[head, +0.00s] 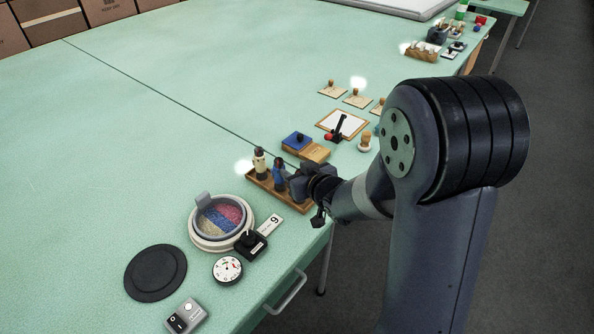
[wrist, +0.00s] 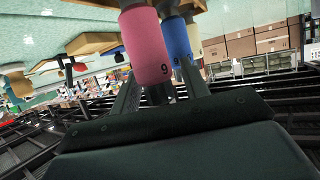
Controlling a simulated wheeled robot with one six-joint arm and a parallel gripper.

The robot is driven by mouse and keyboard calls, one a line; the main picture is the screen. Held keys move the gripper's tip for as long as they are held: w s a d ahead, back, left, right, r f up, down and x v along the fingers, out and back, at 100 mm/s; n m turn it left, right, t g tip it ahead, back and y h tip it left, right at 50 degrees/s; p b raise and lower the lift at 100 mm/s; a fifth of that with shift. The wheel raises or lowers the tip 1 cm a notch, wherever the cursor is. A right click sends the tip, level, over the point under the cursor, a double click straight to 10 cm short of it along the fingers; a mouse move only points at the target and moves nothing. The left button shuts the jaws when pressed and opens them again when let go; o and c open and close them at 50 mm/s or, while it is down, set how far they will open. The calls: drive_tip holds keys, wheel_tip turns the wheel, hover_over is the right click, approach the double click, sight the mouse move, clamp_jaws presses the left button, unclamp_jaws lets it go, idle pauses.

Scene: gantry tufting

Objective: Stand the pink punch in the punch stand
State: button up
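The pink punch (wrist: 146,45) shows in the wrist view, marked with a number. It stands in line with a blue punch (wrist: 177,38) and a cream punch (wrist: 195,42) on a wooden rack (wrist: 92,8), seen upside down there. In the head view the cream punch (head: 260,162) and blue punch (head: 279,175) stand upright on the rack (head: 262,184); the pink punch is hidden by my gripper. My gripper (head: 303,186) is at the rack's right end. In the wrist view its two fingers (wrist: 160,85) are apart on either side of the pink punch's dark end. Contact is not clear.
A round tray of coloured material (head: 222,216), a black knob (head: 250,243), a dial (head: 227,268) and a black disc (head: 155,272) lie left of the rack. A blue pad on wood (head: 298,141) and a clipboard (head: 341,125) lie beyond. The table's left half is clear.

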drive_tip(key=shift+r, duration=0.2)
drive_tip(key=p+v, duration=0.1)
drive_tip(key=v, duration=1.1)
drive_tip(key=shift+p, duration=0.3)
idle(1.7)
